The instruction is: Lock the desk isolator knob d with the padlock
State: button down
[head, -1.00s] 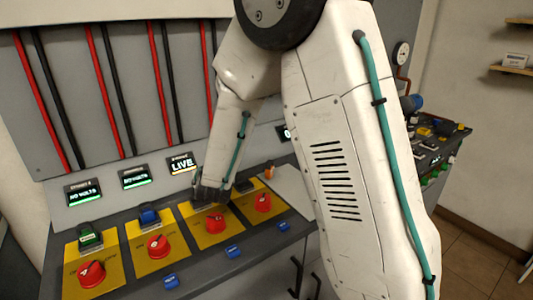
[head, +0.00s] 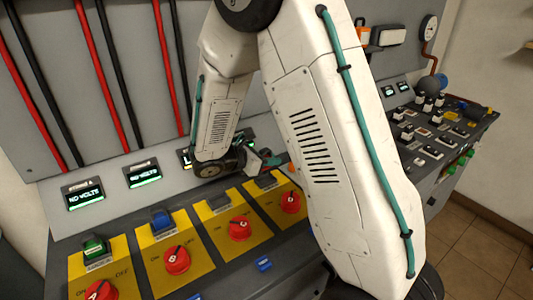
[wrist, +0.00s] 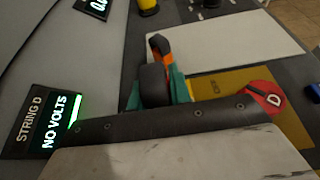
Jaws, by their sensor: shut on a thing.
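Isolator knob D is a red round knob marked D (wrist: 268,100) on a yellow plate (wrist: 284,134) at the right of the wrist view. In the head view it is the rightmost red knob (head: 291,201). My gripper (head: 270,158) is low over the back of the desk, behind knob D and apart from it. Its teal fingers (wrist: 178,88) are shut on a small orange and black thing, apparently the padlock (wrist: 163,48). Its lower part is hidden by the fingers, and I cannot tell whether it touches the desk.
Red knobs C (head: 240,228), B (head: 177,260) and A (head: 100,290) stand left of D, with a blue block (head: 162,220) and a green block (head: 94,246) behind B and A. The string D display (wrist: 44,122) reads NO VOLTS. A pale flat panel (wrist: 230,42) lies beyond D's plate.

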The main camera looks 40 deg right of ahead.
aim_at(269, 180)
jog(key=f, duration=0.3)
jog(key=shift+d+f, duration=0.15)
jog(key=shift+d, duration=0.05)
jog(key=shift+f, duration=0.4)
jog(key=shift+a, duration=0.1)
jog(key=shift+a, duration=0.1)
dwell(0.7)
jog(key=shift+f, duration=0.65)
jog(key=c, duration=1.6)
grip_release()
jog(key=shift+o, duration=0.2)
jog(key=shift+a+r, duration=0.1)
jog(key=shift+v, duration=5.4)
